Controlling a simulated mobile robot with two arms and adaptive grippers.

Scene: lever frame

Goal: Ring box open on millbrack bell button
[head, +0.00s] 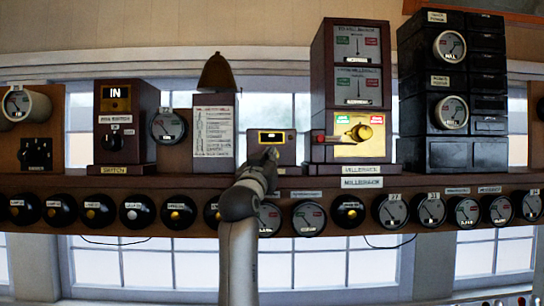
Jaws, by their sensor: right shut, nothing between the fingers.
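The Millbrack instrument (320,90) is a tall dark brown box on the shelf with two dials, a brass plate (360,150) with a round brass knob, and a "MILLBRACK" label (362,182) below. Which part is the bell button I cannot tell for certain. My right gripper (271,153) is shut and empty, raised in front of the low box and hiding part of it. My left gripper is not in view.
A brass bell (217,73) tops a box with a white card (213,130). The "IN" box (125,135) stands left, black stacked units (468,153) right. Several round dials and black knobs line the shelf front (160,186). Windows lie behind.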

